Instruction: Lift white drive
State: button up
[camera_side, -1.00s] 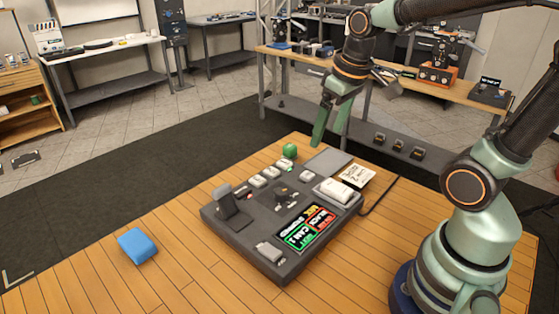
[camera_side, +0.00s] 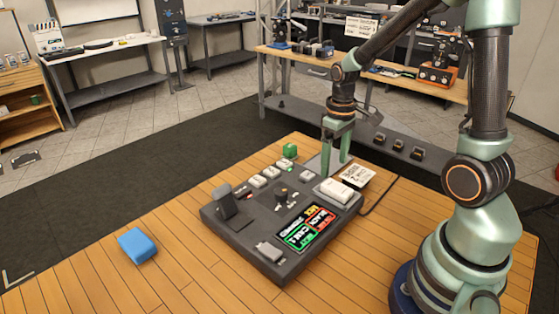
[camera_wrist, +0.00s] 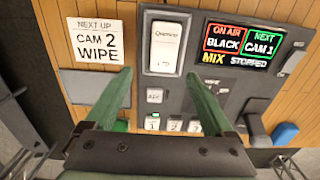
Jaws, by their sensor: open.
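The white drive (camera_side: 335,190) is a flat white block with dark lettering, lying at the right end of the dark control panel in the side view. It also shows at the top middle of the wrist view (camera_wrist: 166,40). My gripper (camera_side: 335,168) points down above the panel, just behind the drive in the side view. In the wrist view the open, empty fingers (camera_wrist: 158,76) reach toward the drive's near end, one to each side. They appear apart from it; the exact height gap is hard to tell.
The panel (camera_side: 245,225) carries buttons, a knob, a lever and a lit screen (camera_side: 305,227). A "CAM 2 WIPE" card (camera_wrist: 96,41) lies beside it. A green object (camera_side: 290,151) sits behind the panel. A blue block (camera_side: 138,246) lies on open table at left.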

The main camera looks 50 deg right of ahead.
aim_at(332, 184)
jog(key=shift+s+a+f, duration=0.15)
jog(key=shift+f, duration=1.25)
jog(key=shift+s+a+f, duration=0.1)
jog(key=shift+s+f, duration=0.05)
jog(key=shift+f, duration=1.25)
grip_shut()
jog(key=shift+r, duration=0.1)
